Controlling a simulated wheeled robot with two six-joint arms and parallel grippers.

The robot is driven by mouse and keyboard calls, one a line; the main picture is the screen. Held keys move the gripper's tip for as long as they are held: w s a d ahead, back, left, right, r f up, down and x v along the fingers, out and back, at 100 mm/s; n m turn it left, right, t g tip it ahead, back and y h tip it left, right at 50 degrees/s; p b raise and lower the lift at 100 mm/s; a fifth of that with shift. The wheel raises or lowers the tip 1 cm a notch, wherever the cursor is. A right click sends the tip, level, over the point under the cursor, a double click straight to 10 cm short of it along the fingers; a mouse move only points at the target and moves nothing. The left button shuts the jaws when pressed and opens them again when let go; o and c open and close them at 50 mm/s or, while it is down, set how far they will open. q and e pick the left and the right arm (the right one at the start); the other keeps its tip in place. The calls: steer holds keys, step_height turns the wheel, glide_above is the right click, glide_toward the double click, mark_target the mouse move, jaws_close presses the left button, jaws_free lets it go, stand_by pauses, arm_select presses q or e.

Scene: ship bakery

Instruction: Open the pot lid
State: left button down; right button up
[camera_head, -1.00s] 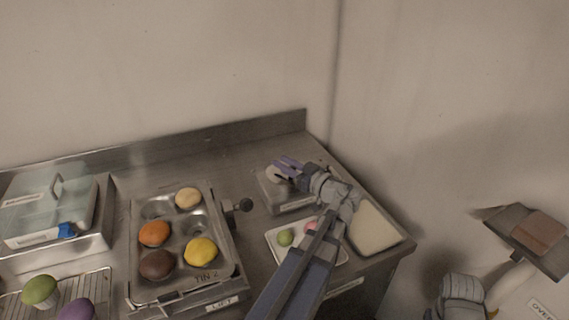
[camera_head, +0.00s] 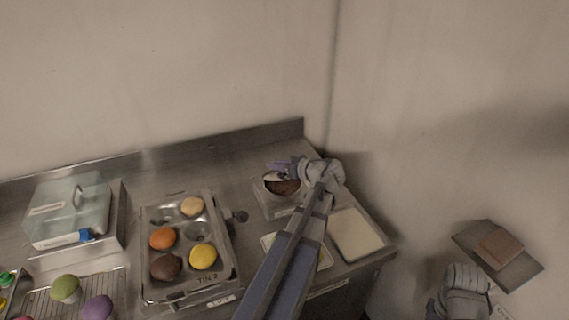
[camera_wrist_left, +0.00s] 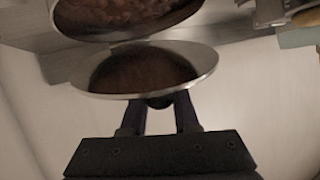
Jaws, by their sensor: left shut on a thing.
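My left gripper (camera_head: 284,166) is at the pot near the back right of the counter. It is shut on the knob of the round metal lid (camera_wrist_left: 150,72), which it holds tilted up off the pot. In the head view the lid (camera_head: 271,176) shows only as a small pale part under the fingers. The pot (camera_head: 289,188) is uncovered, with dark brown contents. The wrist view shows the open pot (camera_wrist_left: 125,14) just beyond the lid, a gap between them.
A muffin tin (camera_head: 222,270) with several coloured tops stands left of the pot. A glass-lidded box (camera_head: 70,205) is farther left. A pale board (camera_head: 356,236) lies at the counter's right end. A dark plate with a brown block (camera_head: 499,246) is off the counter at right.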

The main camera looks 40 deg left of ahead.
arm_select(q)
steer(key=w+a+r+g+h+p, duration=0.1)
steer(key=h+p, duration=0.1)
steer(key=p, duration=0.2)
steer(key=a+r+m+h+p, duration=0.1)
steer(key=a+h+p, duration=0.1)
steer(key=p, duration=0.2)
steer(key=w+a+r+g+h+p, duration=0.1)
steer(key=h+p, duration=0.1)
steer(key=p, duration=0.2)
steer(key=shift+w+a+m+g+h, duration=0.3)
steer(key=shift+w+a+m, duration=0.05)
steer(key=shift+a+m, duration=0.05)
steer(key=a+h, duration=0.1)
steer(key=w+a+f+g+h, duration=0.1)
steer(key=a+f+m+h, duration=0.1)
steer(key=a, duration=0.1)
steer(key=shift+w+g+h, duration=0.3)
steer(key=shift+w+h, duration=0.1)
steer(key=shift+d, duration=0.15)
stand_by(0.7)
